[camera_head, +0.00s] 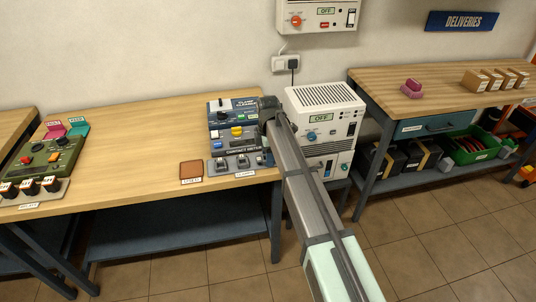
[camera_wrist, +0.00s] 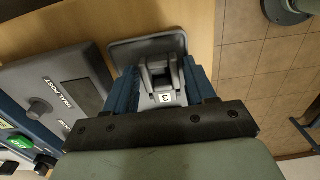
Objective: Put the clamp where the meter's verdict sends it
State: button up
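A grey clamp labelled 3 (camera_wrist: 163,80) stands between my gripper's fingers in the wrist view. My gripper (camera_wrist: 165,76) has its blue fingers spread, one on each side of that clamp. Whether either finger touches it is hard to tell. In the head view, my gripper (camera_head: 266,150) is low over the right end of the clamp tray (camera_head: 232,174), partly hidden by my arm. Two more grey clamps, one at the left (camera_head: 222,163) and one in the middle (camera_head: 243,161), sit there. The contact meter (camera_head: 238,141) stands just behind; its verdict is not readable. Its trial post plate (camera_wrist: 82,92) shows in the wrist view.
A brown labelled pad (camera_head: 191,171) lies left of the tray. The clamp cleaner (camera_head: 232,106) is behind the meter. A white unit reading OFF (camera_head: 322,110) stands right. A green control box (camera_head: 52,157) is far left. The bench's middle (camera_head: 145,150) is clear.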

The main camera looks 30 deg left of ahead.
jog(key=shift+o, duration=1.1)
jog(key=shift+r, duration=0.1)
notch_tip(320, 180, up, 12)
